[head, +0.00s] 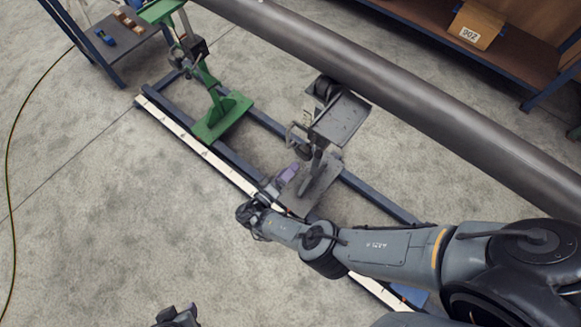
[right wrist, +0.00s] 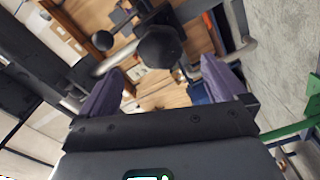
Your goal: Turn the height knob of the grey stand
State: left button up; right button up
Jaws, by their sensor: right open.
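The grey stand (head: 340,118) is under the long pipe, right of the green stand, with a flat tray at its top. In the right wrist view, a round black knob (right wrist: 158,47) of the grey stand is ahead of my right gripper (right wrist: 162,68), roughly between its two purple fingertips. The fingers are open, and I see no contact with the knob. In the head view, my right gripper (head: 286,177) is low at the stand's left side. My left gripper (head: 178,316) is cut by the bottom edge; its jaw state does not show.
A long grey pipe (head: 400,90) runs above the stands. A green stand (head: 220,112) is on the dark floor rails (head: 265,120). A shelf with a cardboard box (head: 477,24) is at the upper right. The concrete floor at the left is clear except for a cable (head: 8,160).

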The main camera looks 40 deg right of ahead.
aim_at(301, 156)
dwell(0.3)
jog(key=s+a+f+m, duration=0.2)
jog(key=a+m, duration=0.1)
jog(key=m, duration=1)
jog(key=shift+m, duration=0.7)
jog(key=b+x, duration=0.1)
jog(key=x, duration=0.3)
jog(key=w+r+b+x, duration=0.1)
jog(key=x, duration=0.3)
jog(key=b+x, duration=0.1)
jog(key=x, duration=0.4)
jog(key=shift+w+a+r, duration=0.2)
jog(key=shift+a+r, duration=0.05)
jog(key=shift+r, duration=0.05)
jog(key=shift+w+d+r+b, duration=0.15)
jog(key=shift+d+b, duration=0.2)
jog(key=shift+d, duration=0.25)
